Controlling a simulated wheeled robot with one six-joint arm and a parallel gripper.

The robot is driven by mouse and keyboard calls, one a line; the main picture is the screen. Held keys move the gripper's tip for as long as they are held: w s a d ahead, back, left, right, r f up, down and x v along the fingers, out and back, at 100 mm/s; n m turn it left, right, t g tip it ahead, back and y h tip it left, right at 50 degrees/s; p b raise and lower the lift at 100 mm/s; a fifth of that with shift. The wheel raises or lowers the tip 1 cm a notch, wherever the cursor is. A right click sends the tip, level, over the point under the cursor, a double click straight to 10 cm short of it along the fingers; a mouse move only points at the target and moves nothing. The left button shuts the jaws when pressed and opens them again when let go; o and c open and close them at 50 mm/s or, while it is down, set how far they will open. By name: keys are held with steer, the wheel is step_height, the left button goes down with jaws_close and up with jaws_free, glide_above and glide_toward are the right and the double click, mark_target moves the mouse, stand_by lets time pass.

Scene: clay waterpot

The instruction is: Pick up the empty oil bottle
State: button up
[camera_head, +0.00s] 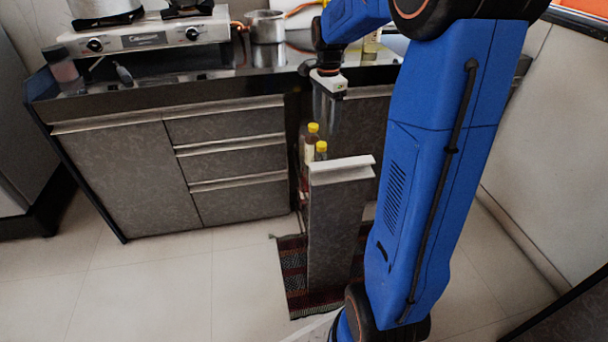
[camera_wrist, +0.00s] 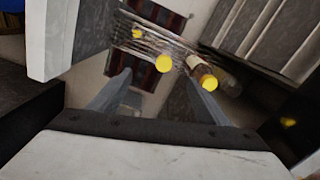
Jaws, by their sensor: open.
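Bottles with yellow caps stand in a narrow pulled-out rack. In the head view, one bottle (camera_head: 308,143) shows its cap and brownish body, and a second bottle's yellow cap (camera_head: 321,147) shows just in front. In the wrist view, a brownish bottle (camera_wrist: 228,82) is at the right finger, and another yellow cap (camera_wrist: 164,63) lies between the fingertips. I cannot tell which bottle is the empty oil bottle. My gripper (camera_wrist: 158,76) is open, pointing down above the rack, with nothing visibly held.
The rack's front panel (camera_head: 340,220) stands upright near the bottles, over a striped mat (camera_head: 294,275). Drawers (camera_head: 230,160) lie left of the rack. A stove (camera_head: 150,38) and a metal pot (camera_head: 265,26) are on the counter. The floor at left is clear.

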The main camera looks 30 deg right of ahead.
mark_target(321, 160)
steer(key=shift+w+a+f, duration=0.1)
steer(key=shift+f, duration=0.2)
step_height(321, 160, down, 12)
steer(key=shift+r, duration=0.2)
steer(key=shift+w+a+f, duration=0.1)
steer(key=shift+w+f, duration=0.05)
steer(key=shift+f, duration=1.2)
steer(key=shift+w+a+f, duration=0.1)
steer(key=shift+w+f, duration=0.05)
steer(key=shift+f, duration=1.15)
steer(key=c, duration=1.4)
